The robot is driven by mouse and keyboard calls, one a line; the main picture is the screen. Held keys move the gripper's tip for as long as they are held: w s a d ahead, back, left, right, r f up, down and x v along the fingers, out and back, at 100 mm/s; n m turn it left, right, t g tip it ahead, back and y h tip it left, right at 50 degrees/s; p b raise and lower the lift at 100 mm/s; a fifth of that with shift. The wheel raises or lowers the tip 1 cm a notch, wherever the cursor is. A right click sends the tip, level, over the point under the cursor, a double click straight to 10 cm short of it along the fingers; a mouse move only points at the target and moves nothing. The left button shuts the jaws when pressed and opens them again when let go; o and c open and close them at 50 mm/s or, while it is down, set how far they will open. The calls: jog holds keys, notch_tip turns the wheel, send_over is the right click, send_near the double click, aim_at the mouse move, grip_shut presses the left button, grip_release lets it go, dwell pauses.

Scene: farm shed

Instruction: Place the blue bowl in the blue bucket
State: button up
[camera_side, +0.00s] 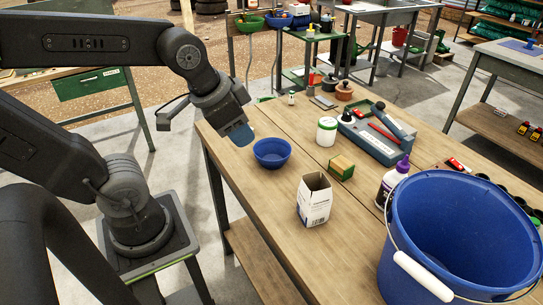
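The blue bowl (272,153) sits upright on the wooden workbench, near its left edge, and looks empty. The large blue bucket (401,235) stands at the lower right, close to the camera, with its wire handle and white grip hanging on its near side. The inside of the bucket that shows is empty; its bottom is hidden. My gripper (241,134) is above and to the left of the bowl, near the bench edge, pointing down. The fingers are seen edge-on, so the gap between them cannot be made out. Nothing shows held in it.
A purple-capped bottle (393,181) is beside the bucket.

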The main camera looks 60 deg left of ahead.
jog(key=w+a+f+m+g, duration=0.2)
jog(key=w+a+f+m, duration=0.2)
jog(key=w+a+m, duration=0.2)
jog(key=m, duration=0.5)
send_over(264, 163)
jog(key=shift+g+y, duration=0.4)
jog(key=f, duration=1.3)
jog(key=shift+s+d, duration=0.1)
jog(key=shift+s, duration=0.15)
jog(key=x, duration=0.3)
jog(key=shift+s+f, duration=0.25)
jog(key=shift+f, duration=0.2)
jog(key=shift+w+a+f, duration=0.2)
jog(key=shift+a+f, duration=0.1)
jog(key=shift+f, duration=0.4)
grip_shut()
